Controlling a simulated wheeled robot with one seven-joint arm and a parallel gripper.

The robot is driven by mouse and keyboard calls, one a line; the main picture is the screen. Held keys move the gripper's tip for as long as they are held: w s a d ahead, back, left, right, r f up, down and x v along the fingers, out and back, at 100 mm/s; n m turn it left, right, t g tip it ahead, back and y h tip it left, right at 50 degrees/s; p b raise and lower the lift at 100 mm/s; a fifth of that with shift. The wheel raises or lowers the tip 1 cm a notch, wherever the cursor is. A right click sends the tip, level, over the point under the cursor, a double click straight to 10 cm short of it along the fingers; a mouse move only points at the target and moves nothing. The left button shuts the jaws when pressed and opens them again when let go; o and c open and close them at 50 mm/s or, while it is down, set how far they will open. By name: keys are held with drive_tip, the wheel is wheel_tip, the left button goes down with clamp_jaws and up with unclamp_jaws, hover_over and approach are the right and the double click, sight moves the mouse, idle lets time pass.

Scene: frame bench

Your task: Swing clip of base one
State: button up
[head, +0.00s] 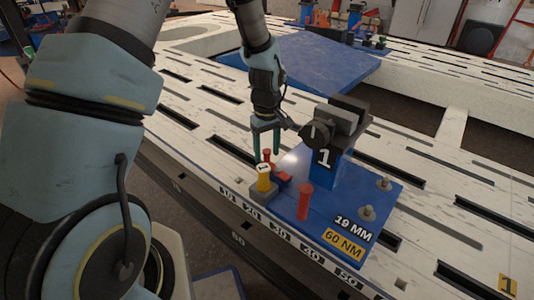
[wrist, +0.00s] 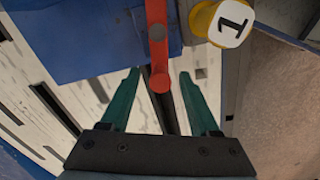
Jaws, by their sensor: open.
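Base one is a blue plate (head: 335,225) with a blue post marked "1" (head: 324,158) and a dark clamp-like head (head: 343,115) on top. A red handle-like part (head: 279,174), probably the clip, is partly hidden behind a yellow cylinder with a white cap (head: 263,178). My gripper (head: 266,158) is open, fingers pointing down, just above and behind the yellow cylinder. In the wrist view a red bar (wrist: 157,45) reaches down between the fingertips (wrist: 158,76), with a visible gap on each side. The yellow cylinder capped "1" (wrist: 229,22) is right of it.
A red upright peg (head: 304,202) and two metal studs (head: 367,212) stand on the blue plate. The pale slotted bench (head: 215,125) has bare room to the left and behind. A larger blue panel (head: 315,68) lies farther back.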

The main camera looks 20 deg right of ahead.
drive_tip(key=shift+f, duration=0.25)
clamp_jaws()
idle(0.4)
